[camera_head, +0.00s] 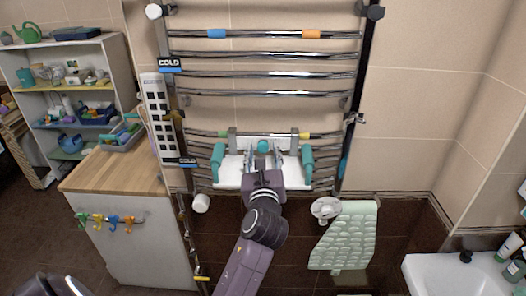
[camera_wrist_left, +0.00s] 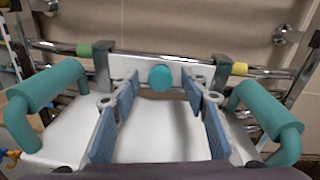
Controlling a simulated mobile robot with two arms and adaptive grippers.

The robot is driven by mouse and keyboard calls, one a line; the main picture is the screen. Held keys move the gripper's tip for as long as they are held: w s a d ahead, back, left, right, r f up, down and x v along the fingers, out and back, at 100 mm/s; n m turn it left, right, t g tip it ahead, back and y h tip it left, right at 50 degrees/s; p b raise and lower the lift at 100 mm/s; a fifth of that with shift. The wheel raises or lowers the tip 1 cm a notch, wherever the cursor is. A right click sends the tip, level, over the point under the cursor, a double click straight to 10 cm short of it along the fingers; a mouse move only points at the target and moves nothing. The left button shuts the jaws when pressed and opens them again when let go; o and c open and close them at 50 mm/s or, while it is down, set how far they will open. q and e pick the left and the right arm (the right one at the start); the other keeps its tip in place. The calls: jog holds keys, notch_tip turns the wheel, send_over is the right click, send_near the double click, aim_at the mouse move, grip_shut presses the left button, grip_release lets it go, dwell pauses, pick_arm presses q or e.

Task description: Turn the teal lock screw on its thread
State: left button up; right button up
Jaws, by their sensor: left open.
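The teal lock screw (camera_head: 264,146) shows as a round knob at the middle of the back edge of a white tray (camera_head: 228,170) hung on the towel ladder. It also shows in the left wrist view (camera_wrist_left: 160,77). My left gripper (camera_head: 264,158) is over the tray, pointing at the screw. Its blue-padded fingers are open, one on each side of the screw in the wrist view, with nothing between them. I cannot tell whether the tips reach the screw. Teal handles (camera_wrist_left: 48,86) stand at both sides of the tray. My right gripper is not in view.
The chrome towel ladder (camera_head: 265,55) rises behind, with blue, orange, green and yellow bar sleeves. Grey hooks (camera_wrist_left: 102,68) flank the screw. A wooden-topped cabinet (camera_head: 115,172) stands left; a green mat (camera_head: 345,238) hangs low right. A white basin (camera_head: 450,275) is at the lower right.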

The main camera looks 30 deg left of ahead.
pick_arm(q)
jog(key=shift+c, duration=0.9)
jog(key=c, duration=0.5)
grip_shut()
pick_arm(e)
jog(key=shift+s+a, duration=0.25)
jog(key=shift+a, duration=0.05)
pick_arm(q)
jog(key=shift+n, duration=0.3)
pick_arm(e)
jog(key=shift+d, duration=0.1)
